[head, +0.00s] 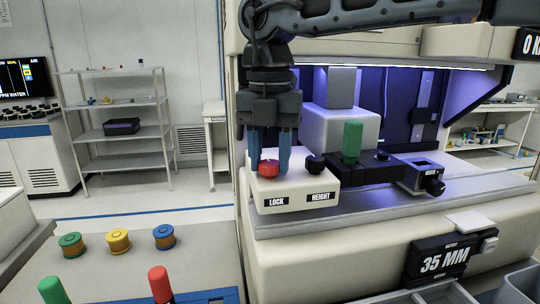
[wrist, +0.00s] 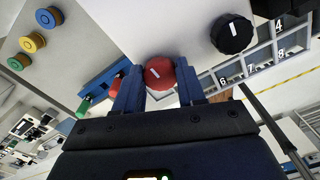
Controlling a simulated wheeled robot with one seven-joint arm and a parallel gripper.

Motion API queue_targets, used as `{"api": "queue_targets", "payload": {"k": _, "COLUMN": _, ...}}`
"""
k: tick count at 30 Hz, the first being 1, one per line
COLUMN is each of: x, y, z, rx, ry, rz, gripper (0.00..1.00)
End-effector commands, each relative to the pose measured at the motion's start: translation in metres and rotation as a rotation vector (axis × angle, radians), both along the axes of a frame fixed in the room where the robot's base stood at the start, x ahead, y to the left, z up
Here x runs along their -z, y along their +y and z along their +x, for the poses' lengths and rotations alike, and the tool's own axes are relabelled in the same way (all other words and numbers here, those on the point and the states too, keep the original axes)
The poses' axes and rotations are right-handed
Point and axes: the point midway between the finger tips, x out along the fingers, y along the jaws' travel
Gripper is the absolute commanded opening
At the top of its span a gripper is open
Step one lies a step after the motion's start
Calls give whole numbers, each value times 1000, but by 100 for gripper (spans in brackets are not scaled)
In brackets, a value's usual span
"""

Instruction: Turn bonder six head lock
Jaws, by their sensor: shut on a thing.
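The head lock is a red knob (head: 269,168) on the cream block above the label LOCK (head: 277,202). In the wrist view the red knob (wrist: 160,73), with a white pointer mark, sits between my two blue fingers. My gripper (head: 270,158) comes down from above and is shut on the red knob, one finger on each side. A black knob (head: 315,164) stands just to the right, above the label HEIGHT (head: 318,196); it also shows in the wrist view (wrist: 232,34), apart from my fingers.
A green-handled part (head: 352,141) stands on a black arm right of the knobs. A 35 MM sign (head: 444,259) is on the machine front. Green, yellow (head: 118,240) and blue spools stand on the bench at left. The machine's upper housing (head: 400,40) overhangs.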

Motion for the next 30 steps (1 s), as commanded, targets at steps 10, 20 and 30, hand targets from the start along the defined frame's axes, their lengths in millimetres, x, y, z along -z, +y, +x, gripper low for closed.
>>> {"api": "queue_targets", "payload": {"k": 10, "x": 0, "y": 0, "z": 0, "rx": -1, "ry": -1, "rz": 0, "gripper": 51}}
{"api": "queue_targets", "payload": {"k": 20, "x": 0, "y": 0, "z": 0, "rx": -1, "ry": 0, "rz": 0, "gripper": 65}}
{"api": "queue_targets", "payload": {"k": 30, "x": -34, "y": 0, "z": 0, "rx": -1, "ry": -3, "rz": 1, "gripper": 65}}
